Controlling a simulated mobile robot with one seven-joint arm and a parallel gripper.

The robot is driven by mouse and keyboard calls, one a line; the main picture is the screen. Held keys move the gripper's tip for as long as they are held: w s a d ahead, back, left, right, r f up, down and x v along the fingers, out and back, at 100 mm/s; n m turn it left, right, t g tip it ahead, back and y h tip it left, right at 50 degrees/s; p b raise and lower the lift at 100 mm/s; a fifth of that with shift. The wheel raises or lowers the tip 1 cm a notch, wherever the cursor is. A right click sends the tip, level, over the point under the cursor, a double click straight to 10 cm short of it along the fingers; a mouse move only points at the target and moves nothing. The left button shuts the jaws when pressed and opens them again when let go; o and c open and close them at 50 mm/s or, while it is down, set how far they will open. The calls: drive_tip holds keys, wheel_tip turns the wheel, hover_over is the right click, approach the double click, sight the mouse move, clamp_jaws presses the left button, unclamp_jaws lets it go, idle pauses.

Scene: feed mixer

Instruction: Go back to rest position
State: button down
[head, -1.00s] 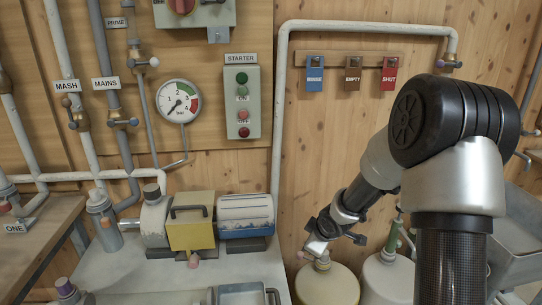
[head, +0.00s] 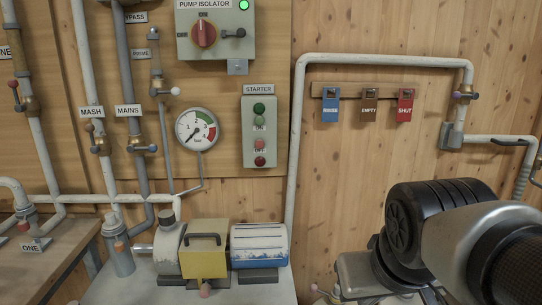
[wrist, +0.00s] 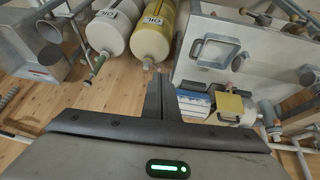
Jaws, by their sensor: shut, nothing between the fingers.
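My gripper (wrist: 160,98) shows in the wrist view, at the middle of the picture. Its two dark fingers are together with nothing between them. It is clear of the things around it, as far as this view shows. In the head view my arm is folded at the lower right, and the gripper itself is hidden or out of the picture.
The head view shows the pump's yellow guard (head: 204,263), starter box (head: 260,132), gauge (head: 197,130) and wall pipes.

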wheel_tip(320, 180, up, 18)
drive_tip(key=s+a+p, duration=0.1)
drive_tip(key=s+p, duration=0.1)
drive_tip(key=p, duration=1.5)
drive_tip(key=shift+s+f+m+y, duration=0.2)
drive_tip(key=shift+s+m+y, duration=0.1)
drive_tip(key=shift+s, duration=0.1)
